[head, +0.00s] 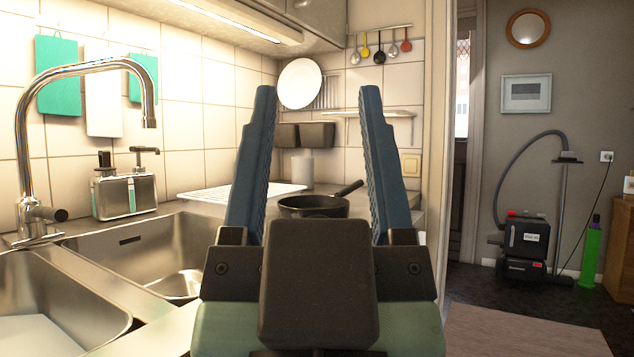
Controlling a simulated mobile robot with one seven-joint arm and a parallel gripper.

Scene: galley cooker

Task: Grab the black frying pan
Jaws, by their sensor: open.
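The black frying pan (312,202) sits on the counter beyond the sinks, in the middle of the head view. Its dark handle (348,188) points up and to the right. My gripper (318,95) is open and empty, with its two blue fingers upright in the foreground. The pan shows in the gap between the fingers, farther away and apart from them. The pan's lower front is hidden behind the dark block of my gripper.
A steel double sink (140,245) with a tall curved tap (25,150) lies at left. A white drying mat (240,191) and a white canister (300,168) are near the pan. A door frame edge (440,130) stands right of my gripper. Open floor lies at right, before a vacuum cleaner (525,245).

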